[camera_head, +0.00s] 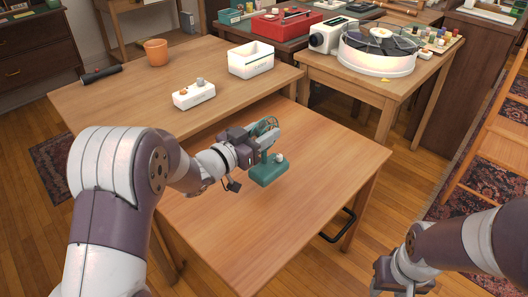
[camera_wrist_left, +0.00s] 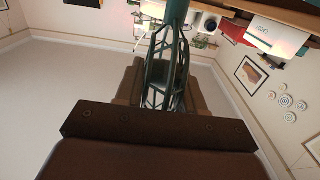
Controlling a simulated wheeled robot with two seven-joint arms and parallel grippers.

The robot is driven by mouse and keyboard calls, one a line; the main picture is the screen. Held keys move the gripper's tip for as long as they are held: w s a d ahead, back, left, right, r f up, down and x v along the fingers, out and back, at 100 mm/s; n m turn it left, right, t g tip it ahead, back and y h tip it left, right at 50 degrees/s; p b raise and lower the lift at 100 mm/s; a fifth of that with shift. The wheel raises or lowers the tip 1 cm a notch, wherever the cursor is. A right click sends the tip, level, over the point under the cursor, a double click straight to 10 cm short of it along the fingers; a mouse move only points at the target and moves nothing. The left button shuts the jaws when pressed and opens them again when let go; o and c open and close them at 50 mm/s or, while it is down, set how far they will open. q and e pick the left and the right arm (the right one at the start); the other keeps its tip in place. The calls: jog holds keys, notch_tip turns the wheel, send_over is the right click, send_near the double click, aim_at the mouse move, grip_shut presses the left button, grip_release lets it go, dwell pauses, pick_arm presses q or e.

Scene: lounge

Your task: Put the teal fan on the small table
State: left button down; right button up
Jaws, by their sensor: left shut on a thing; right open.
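The teal fan (camera_head: 268,170) is at the middle of the small table (camera_head: 310,160), upright with its base on or just above the wooden top; I cannot tell which. My left gripper (camera_head: 262,140) is shut on the fan's upper part, around the cage and neck. In the left wrist view the fan's teal cage (camera_wrist_left: 168,75) shows between the brown fingers. Part of the fan's head is hidden by the gripper. My right gripper (camera_head: 388,284) is low at the bottom right, away from the table and empty.
A larger table (camera_head: 130,92) behind holds an orange pot (camera_head: 155,51), a white bin (camera_head: 251,59), a white box with knobs (camera_head: 194,94) and a black-handled tool (camera_head: 101,74). A side table at the right carries a round drum (camera_head: 378,50). The small table is otherwise clear.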

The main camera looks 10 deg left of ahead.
pick_arm(q)
jog(key=shift+w+a+f, duration=0.3)
jog(key=shift+w, duration=0.2)
jog(key=shift+w+a+f, duration=0.1)
jog(key=shift+f, duration=0.2)
notch_tip(320, 180, down, 4)
jog(key=shift+r+b, duration=0.15)
jog(key=shift+b, duration=1.1)
jog(key=shift+r, duration=0.15)
jog(key=c, duration=0.7)
grip_release()
jog(key=shift+f, duration=0.2)
